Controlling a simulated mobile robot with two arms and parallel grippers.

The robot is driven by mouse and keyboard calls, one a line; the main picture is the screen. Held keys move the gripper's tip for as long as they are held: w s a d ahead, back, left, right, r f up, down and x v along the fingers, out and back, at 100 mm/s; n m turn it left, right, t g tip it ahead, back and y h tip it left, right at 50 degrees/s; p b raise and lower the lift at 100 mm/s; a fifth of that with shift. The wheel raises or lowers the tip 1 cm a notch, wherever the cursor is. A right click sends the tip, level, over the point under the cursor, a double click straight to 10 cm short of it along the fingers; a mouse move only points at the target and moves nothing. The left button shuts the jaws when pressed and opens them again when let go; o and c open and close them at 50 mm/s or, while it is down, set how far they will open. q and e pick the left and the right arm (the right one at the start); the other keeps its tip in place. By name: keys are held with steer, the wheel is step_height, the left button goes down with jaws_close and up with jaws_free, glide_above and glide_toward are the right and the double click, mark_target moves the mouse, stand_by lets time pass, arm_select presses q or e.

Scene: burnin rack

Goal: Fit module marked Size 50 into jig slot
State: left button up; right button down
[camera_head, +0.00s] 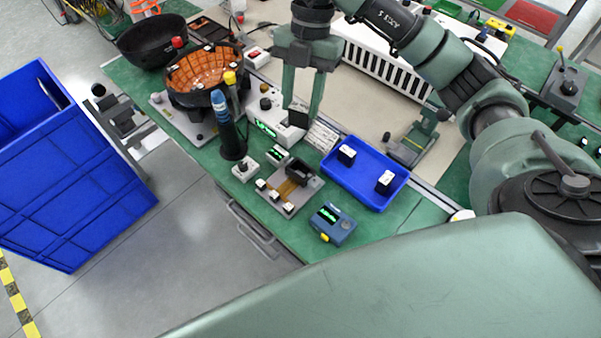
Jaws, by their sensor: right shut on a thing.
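My right gripper (302,112) reaches down over the green bench. It is shut on a small dark block (298,115), seen between its fingers, and any size mark on it is not readable. The grey jig (287,207), with a brown middle and a dark part, lies on the bench below and a little left of the gripper. Two black modules with white tops, one on the left (346,155) and one on the right (384,183), stand in the blue tray (362,199). Their marks are too small to read. My left gripper is not in view.
A blue handheld device (333,225) lies at the bench's front edge. A dark upright tool with a blue top (228,130) stands left of the jig. A round fixture with an orange inside (205,70) is further back. A large blue bin (70,170) stands on the floor at left.

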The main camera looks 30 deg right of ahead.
steer(key=m, duration=0.2)
steer(key=shift+r+m+t, duration=0.1)
steer(key=shift+m+t, duration=0.3)
steer(key=shift+m, duration=0.4)
steer(key=p, duration=0.1)
glide_above(302, 174)
step_height(302, 174, down, 16)
steer(key=x, duration=0.2)
steer(key=p+x, duration=0.1)
steer(key=shift+w+d+f, duration=0.1)
steer(key=shift+d+f, duration=0.15)
steer(key=shift+f, duration=0.2)
steer(key=shift+f, duration=0.2)
steer(key=c, duration=0.9)
jaws_free()
steer(key=shift+o, duration=0.2)
